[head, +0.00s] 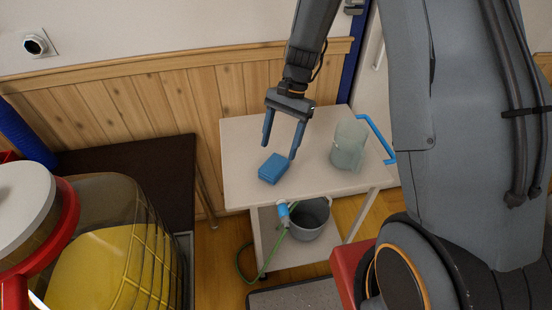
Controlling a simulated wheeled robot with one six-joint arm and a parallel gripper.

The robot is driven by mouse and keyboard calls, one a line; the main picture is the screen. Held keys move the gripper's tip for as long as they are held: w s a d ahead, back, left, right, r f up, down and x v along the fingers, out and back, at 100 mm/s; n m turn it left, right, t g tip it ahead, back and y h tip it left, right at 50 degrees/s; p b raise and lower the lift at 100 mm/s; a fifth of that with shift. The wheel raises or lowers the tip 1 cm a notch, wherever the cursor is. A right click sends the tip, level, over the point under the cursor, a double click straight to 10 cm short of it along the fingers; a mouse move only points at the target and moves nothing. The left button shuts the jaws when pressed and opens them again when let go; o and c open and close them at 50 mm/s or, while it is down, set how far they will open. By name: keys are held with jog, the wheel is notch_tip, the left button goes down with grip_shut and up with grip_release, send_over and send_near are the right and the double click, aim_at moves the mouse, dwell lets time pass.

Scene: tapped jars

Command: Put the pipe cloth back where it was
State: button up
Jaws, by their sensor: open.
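A folded blue cloth (274,168), likely the pipe cloth, lies on the top of the white cart (240,140), left of its middle. My gripper (281,151) points down over the cart with its two blue fingers apart. One fingertip shows close to the cloth's upper right corner; I cannot tell whether it touches. Nothing shows between the fingers.
A pale green-grey jug (348,146) stands on the cart to the right of the cloth. A grey bucket (311,220) and a green hose (244,265) are below. A jar of yellow liquid (95,270) and a dark table (130,175) are at left.

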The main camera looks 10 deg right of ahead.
jog(key=b+v, duration=0.1)
jog(key=v, duration=0.5)
jog(key=s+d+r+n+t+h, duration=0.1)
jog(key=s+d+r+n+t, duration=0.1)
jog(key=s+n, duration=0.2)
jog(key=s+d+r+n+t+h, duration=0.2)
jog(key=s+n, duration=0.3)
jog(key=s, duration=0.5)
jog(key=shift+d+r+t, duration=0.25)
jog(key=shift+d+t, duration=0.15)
jog(key=shift+d, duration=0.45)
jog(key=shift+f+b, duration=0.4)
jog(key=shift+b, duration=0.1)
